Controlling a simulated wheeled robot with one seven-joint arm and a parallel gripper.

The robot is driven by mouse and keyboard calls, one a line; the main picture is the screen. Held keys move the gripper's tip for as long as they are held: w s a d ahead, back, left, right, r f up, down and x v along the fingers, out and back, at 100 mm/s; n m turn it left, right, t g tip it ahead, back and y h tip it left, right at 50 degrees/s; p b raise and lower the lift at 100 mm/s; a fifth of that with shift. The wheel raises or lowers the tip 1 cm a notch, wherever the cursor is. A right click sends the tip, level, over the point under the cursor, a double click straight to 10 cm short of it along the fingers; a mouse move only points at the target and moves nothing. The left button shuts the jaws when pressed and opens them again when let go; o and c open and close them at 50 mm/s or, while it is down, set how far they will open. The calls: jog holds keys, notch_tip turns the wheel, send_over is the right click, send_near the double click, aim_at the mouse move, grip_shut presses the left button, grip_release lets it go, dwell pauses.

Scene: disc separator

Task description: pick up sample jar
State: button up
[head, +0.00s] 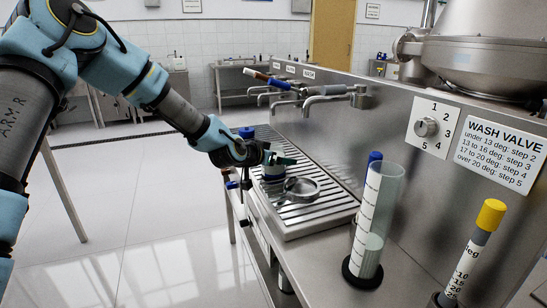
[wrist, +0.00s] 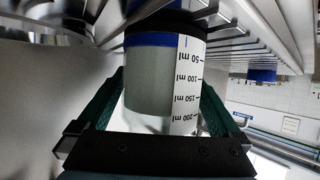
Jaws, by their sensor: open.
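The sample jar (wrist: 155,85) fills the middle of the wrist view. It is clear, with a pale content, a blue band, a dark end and a white scale in ml; the wrist picture shows it upside down. In the head view the jar (head: 273,172) stands on the slatted drip tray (head: 310,233), partly hidden by my gripper (head: 275,160). My gripper is open, with its green fingers on either side of the jar, as the wrist view also shows (wrist: 160,88). Whether either finger touches the jar I cannot tell.
A shallow round metal dish (head: 301,188) lies on the tray close to the jar. Taps (head: 330,95) overhang the tray. A tall measuring cylinder (head: 378,215) and a yellow-topped thermometer (head: 489,216) stand at the right. A blue-topped object (head: 247,132) is behind my gripper.

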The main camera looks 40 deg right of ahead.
jog(key=shift+w+d+f, duration=0.1)
jog(key=shift+d+f, duration=0.1)
jog(key=shift+d, duration=0.05)
jog(key=shift+c, duration=0.2)
grip_shut()
dwell(0.5)
